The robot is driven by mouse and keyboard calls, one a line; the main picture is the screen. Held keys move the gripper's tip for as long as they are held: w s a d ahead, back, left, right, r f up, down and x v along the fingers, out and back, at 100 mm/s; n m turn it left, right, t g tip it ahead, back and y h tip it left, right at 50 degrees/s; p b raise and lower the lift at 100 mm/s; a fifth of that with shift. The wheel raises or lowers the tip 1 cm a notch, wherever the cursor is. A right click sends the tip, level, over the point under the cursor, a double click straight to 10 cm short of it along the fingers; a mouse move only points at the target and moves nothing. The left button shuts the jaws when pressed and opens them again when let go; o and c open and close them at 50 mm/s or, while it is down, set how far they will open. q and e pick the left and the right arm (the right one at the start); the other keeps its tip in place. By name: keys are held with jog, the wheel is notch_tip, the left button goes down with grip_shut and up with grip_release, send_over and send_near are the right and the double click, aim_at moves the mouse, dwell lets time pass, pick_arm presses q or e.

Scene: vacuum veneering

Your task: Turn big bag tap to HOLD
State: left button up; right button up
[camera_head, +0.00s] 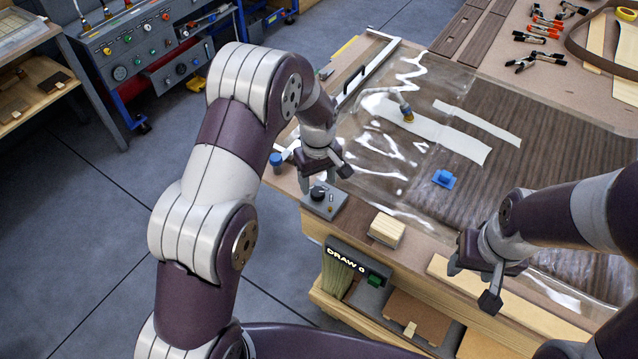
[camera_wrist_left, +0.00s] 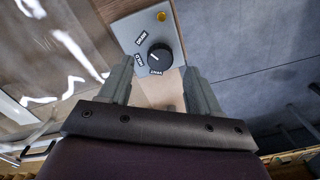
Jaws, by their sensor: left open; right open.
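The big bag tap is a black round knob (camera_head: 318,192) on a grey box at the near left corner of the bench. My left gripper (camera_head: 324,178) is open, pointing down just above the box. In the left wrist view its fingers (camera_wrist_left: 158,66) stand either side of the knob, apart from it. My right gripper (camera_head: 472,284) is open and empty over the bench's front edge.
The clear bag film (camera_head: 400,185) covers dark veneer, with a hose fitting (camera_head: 407,114) and a blue block (camera_head: 443,178) on it. A wooden block (camera_head: 386,230) lies right of the tap. A blue cap (camera_head: 276,160) stands left.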

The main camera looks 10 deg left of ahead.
aim_at(318, 191)
pick_arm(q)
notch_tip(318, 191, down, 4)
jog(key=shift+a+r, duration=0.1)
jog(key=shift+r, duration=0.1)
jog(key=c, duration=1)
jog(key=shift+c, duration=0.2)
jog(key=shift+n, duration=0.4)
jog(key=n, duration=0.5)
jog(key=shift+w+n, duration=0.1)
jog(key=shift+n, duration=0.2)
jog(key=n, duration=0.5)
jog(key=shift+r, duration=0.1)
jog(key=shift+n, duration=0.3)
